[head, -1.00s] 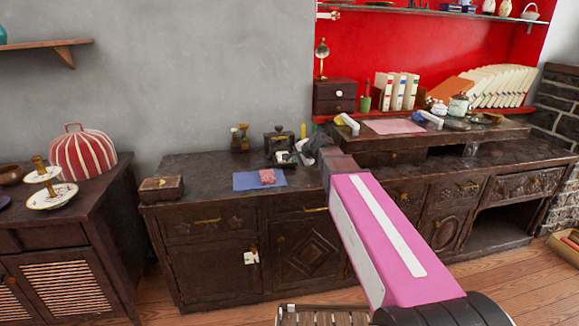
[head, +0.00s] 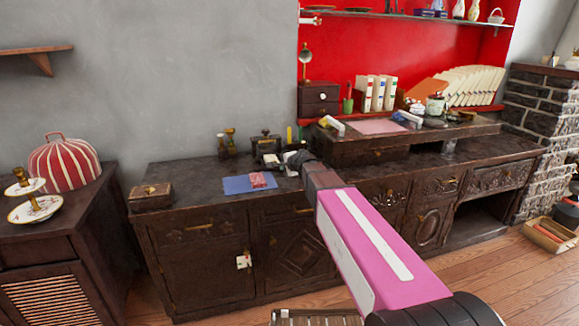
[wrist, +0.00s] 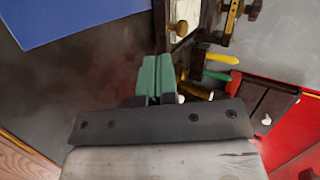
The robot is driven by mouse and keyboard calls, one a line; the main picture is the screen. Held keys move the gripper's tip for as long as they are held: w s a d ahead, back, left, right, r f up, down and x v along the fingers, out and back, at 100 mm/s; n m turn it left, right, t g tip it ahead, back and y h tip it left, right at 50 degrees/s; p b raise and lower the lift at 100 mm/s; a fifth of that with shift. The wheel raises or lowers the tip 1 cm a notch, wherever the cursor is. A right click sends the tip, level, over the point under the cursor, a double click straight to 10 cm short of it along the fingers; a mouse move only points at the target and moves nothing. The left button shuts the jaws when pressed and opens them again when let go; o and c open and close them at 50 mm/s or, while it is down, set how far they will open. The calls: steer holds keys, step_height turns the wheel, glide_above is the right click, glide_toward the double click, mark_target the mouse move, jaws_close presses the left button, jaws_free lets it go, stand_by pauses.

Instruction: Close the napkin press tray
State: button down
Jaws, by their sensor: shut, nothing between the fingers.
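The napkin press appears to be the small dark stand (head: 266,143) on the counter in the head view. In the wrist view its dark wooden body and pale front with a brass knob (wrist: 180,28) show at the top, partly cut off by the frame. How far its tray stands out is not clear. My gripper (head: 291,160) is beside the press, on its right in the head view. In the wrist view its green fingertips (wrist: 157,62) are together and empty, just below the pale front; I cannot tell whether they touch it.
A blue mat (head: 240,186) with a red-patterned cloth (head: 262,180) lies in front of the press. Brass items (head: 228,140) stand to its left. Green and yellow sticks (wrist: 222,67) are close to the gripper. The raised shelf (head: 350,150) stands to the right.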

mark_target(273, 157)
steer(key=w, duration=0.1)
steer(key=w+a, duration=0.2)
steer(key=w, duration=0.1)
steer(key=shift+w+a+f, duration=0.1)
steer(key=shift+a+f, duration=0.1)
steer(key=shift+a, duration=0.05)
steer(key=w+a, duration=0.1)
steer(key=w, duration=0.3)
steer(key=w+a, duration=0.1)
steer(key=w, duration=0.3)
steer(key=w+a, duration=0.1)
steer(key=w, duration=0.3)
steer(key=shift+a, duration=0.2)
steer(key=shift+s, duration=0.1)
